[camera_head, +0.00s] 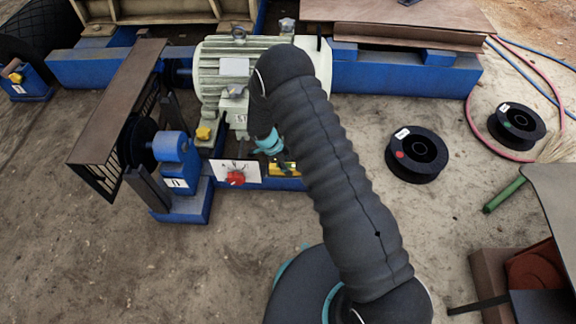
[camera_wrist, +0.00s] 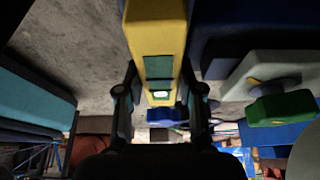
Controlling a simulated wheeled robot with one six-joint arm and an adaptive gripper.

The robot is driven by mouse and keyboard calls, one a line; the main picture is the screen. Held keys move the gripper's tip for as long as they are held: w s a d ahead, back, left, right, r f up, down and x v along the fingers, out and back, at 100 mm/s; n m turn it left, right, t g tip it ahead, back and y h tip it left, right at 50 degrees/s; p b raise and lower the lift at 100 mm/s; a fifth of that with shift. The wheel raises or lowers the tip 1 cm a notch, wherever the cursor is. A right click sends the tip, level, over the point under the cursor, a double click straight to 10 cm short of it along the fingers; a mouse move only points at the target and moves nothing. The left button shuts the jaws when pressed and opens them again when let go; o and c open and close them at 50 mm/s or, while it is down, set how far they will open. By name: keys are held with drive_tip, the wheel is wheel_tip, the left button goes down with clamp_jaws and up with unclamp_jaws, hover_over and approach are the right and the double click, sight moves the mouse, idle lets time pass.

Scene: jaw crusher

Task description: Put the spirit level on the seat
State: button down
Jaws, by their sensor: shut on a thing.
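The spirit level (camera_wrist: 157,30) is a yellow bar with green windows in the wrist view. My gripper (camera_wrist: 161,103) has one finger on each side of its near end and is shut on it. In the head view a yellow end of the level (camera_head: 286,168) shows below my wrist, near the blue base frame (camera_head: 290,184) in front of the pale motor (camera_head: 215,80). My arm hides much of the gripper and the level there. I cannot tell which surface is the seat, nor whether the level touches anything.
A white plate with a red knob (camera_head: 235,178) is left of my gripper. A blue bearing block (camera_head: 176,160) and brown guard (camera_head: 115,110) stand further left. Two black spools (camera_head: 416,156) (camera_head: 517,124) lie on the right. Open dirt ground lies at front left.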

drive_tip(key=shift+f, duration=0.1)
drive_tip(key=c, duration=0.7)
unclamp_jaws()
drive_tip(key=shift+r, duration=0.25)
drive_tip(key=v, duration=1.2)
